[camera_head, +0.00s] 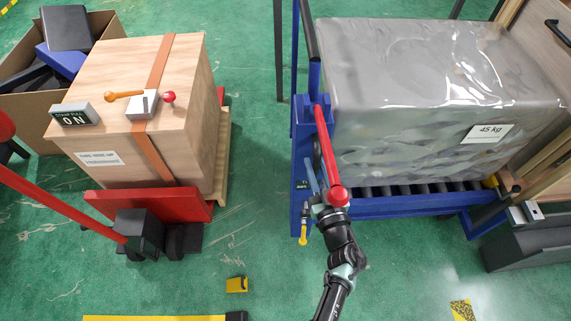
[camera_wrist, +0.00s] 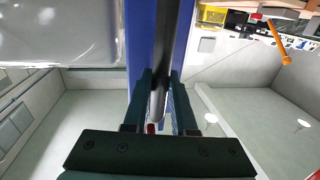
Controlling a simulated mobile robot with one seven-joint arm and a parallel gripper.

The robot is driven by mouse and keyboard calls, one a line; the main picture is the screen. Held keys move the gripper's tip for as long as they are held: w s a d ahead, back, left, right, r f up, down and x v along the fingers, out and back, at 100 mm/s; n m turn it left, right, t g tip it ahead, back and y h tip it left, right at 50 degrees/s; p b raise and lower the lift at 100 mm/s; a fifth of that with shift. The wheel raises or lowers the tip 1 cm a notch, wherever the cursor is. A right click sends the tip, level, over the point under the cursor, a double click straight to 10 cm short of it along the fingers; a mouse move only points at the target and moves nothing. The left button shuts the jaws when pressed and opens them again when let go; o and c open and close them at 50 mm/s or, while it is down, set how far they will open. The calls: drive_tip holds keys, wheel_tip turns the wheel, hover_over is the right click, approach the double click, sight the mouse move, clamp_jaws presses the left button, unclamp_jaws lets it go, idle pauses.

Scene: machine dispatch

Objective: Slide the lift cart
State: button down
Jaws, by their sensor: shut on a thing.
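The blue lift cart (camera_head: 400,207) stands at the right in the head view, with a row of dark rollers under its load. A grey block in clear wrap (camera_head: 430,100), labelled 45 kg, sits on it. A red lever with a red ball end (camera_head: 338,196) slants down the cart's left side. My gripper (camera_head: 315,202) is at the cart's near left corner, beside the red ball. In the wrist view my gripper (camera_wrist: 161,80) is shut on a dark bar (camera_wrist: 165,50) that runs along the cart's blue post (camera_wrist: 139,35).
A strapped wooden crate (camera_head: 110,95) on a pallet and a red jack (camera_head: 160,203) stand left. A carton of dark and blue boxes (camera_head: 25,105) is behind it. A yellow block (camera_head: 236,285) lies on the green floor. Wooden framing (camera_head: 545,160) borders the cart's right.

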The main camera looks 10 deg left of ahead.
drive_tip(key=shift+w+d+r, duration=0.2)
drive_tip(key=shift+w+d, duration=0.05)
drive_tip(key=shift+d, duration=0.2)
drive_tip(key=c, duration=0.7)
unclamp_jaws()
drive_tip(key=shift+f, duration=0.1)
drive_tip(key=shift+c, duration=0.2)
drive_tip(key=shift+s, duration=0.2)
drive_tip(key=p+v, duration=0.2)
drive_tip(key=v, duration=1)
drive_tip(key=shift+s+d, duration=0.2)
drive_tip(key=shift+d, duration=0.1)
